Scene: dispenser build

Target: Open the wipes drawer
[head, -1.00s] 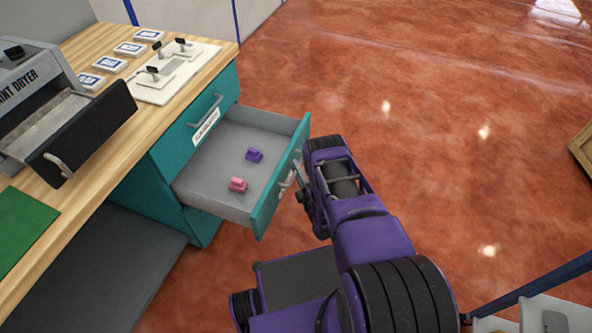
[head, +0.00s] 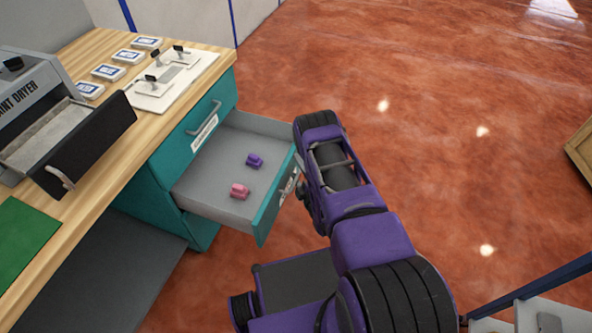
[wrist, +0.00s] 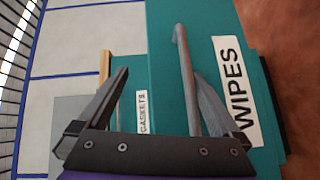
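The wipes drawer (head: 215,205) is a grey tray with a teal front, pulled well out of the teal cabinet in the head view. Its front, with a white WIPES label (wrist: 238,90), is close up in the wrist view. Its grey bar handle (wrist: 186,75) lies between my fingers, nearer the right one. My gripper (wrist: 160,75) is open, its fingers spread apart. In the head view my wrist stands just right of the drawer front and hides part of it; the fingertips are mostly hidden there.
A purple block (head: 254,160) and a pink block (head: 240,191) lie in the drawer. The closed drawer (head: 200,125) above carries a GASKETS label (wrist: 142,112). A dryer (head: 70,125) stands on the wooden worktop (head: 95,205).

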